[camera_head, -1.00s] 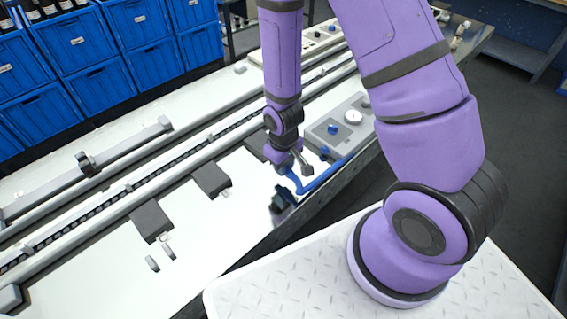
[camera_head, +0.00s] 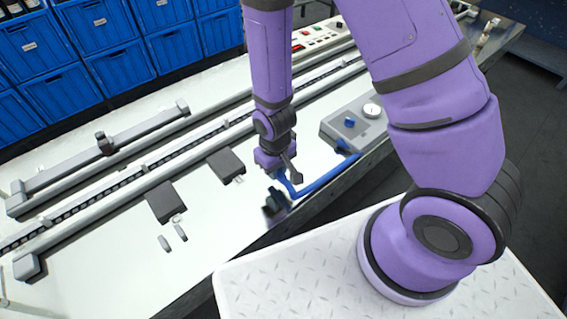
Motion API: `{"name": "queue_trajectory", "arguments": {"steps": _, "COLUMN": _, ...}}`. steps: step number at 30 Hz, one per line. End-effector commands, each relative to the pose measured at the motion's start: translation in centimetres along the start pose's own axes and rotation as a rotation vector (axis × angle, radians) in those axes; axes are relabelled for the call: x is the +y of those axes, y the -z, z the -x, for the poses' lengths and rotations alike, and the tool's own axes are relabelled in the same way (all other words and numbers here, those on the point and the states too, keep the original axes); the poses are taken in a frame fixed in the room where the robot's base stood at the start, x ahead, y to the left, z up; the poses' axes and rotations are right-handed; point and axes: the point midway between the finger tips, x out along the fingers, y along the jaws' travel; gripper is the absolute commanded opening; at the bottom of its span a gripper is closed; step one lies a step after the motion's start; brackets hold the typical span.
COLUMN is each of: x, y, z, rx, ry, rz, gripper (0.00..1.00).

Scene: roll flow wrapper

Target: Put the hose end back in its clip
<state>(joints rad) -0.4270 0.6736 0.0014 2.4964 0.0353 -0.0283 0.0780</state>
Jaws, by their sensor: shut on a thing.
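The blue hose (camera_head: 325,181) runs from the grey panel at the right down to my gripper (camera_head: 284,176). My gripper is shut on the hose near its end and holds it low over the white machine bed. A dark clip (camera_head: 276,203) stands at the front edge of the bed, just below and left of my gripper. The hose end is partly hidden by the gripper and lies close to the clip. I cannot tell whether the two touch.
The grey panel (camera_head: 337,129) with a white dial and blue knobs sits right of my gripper. Long rails (camera_head: 150,162) and dark blocks (camera_head: 166,201) lie to the left on the white bed (camera_head: 110,262). Blue crates (camera_head: 112,70) stand behind.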

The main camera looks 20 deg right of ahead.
Motion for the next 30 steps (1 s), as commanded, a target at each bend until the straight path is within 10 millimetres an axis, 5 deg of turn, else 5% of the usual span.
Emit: {"name": "queue_trajectory", "arguments": {"steps": 30, "x": -8.7, "y": 0.3, "z": 0.0, "rx": 0.0, "ry": 0.0, "rz": 0.002, "gripper": 0.0}}
